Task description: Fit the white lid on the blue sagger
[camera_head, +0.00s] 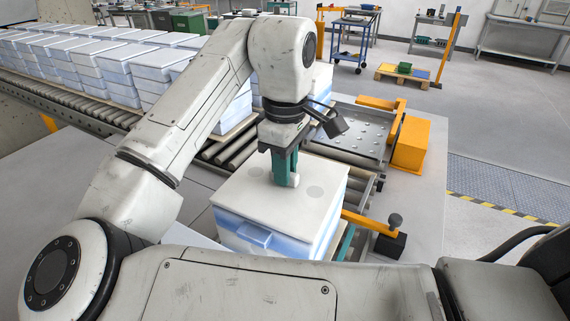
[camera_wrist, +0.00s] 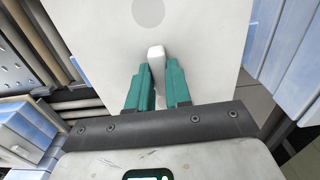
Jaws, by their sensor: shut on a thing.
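The white lid (camera_head: 318,205) is a flat square plate with grey round spots, and it lies over the blue sagger (camera_head: 262,241). Its edges look roughly lined up with the sagger's rim; whether a thin gap is left between them I cannot tell. My gripper (camera_head: 285,179) points down at the lid and is shut on its white upright handle. In the wrist view the green fingers (camera_wrist: 158,80) close on the handle (camera_wrist: 156,54), with the lid (camera_wrist: 215,45) spread behind. The wrist view does not clearly show the sagger under the lid.
Several stacked blue-and-white saggers (camera_head: 150,62) stand on the roller conveyor (camera_head: 90,112) at the left and behind my arm. A perforated metal plate (camera_head: 350,128) and an orange block (camera_head: 410,144) are at the right. An orange bar with a dark knob (camera_head: 395,221) stands close to the sagger.

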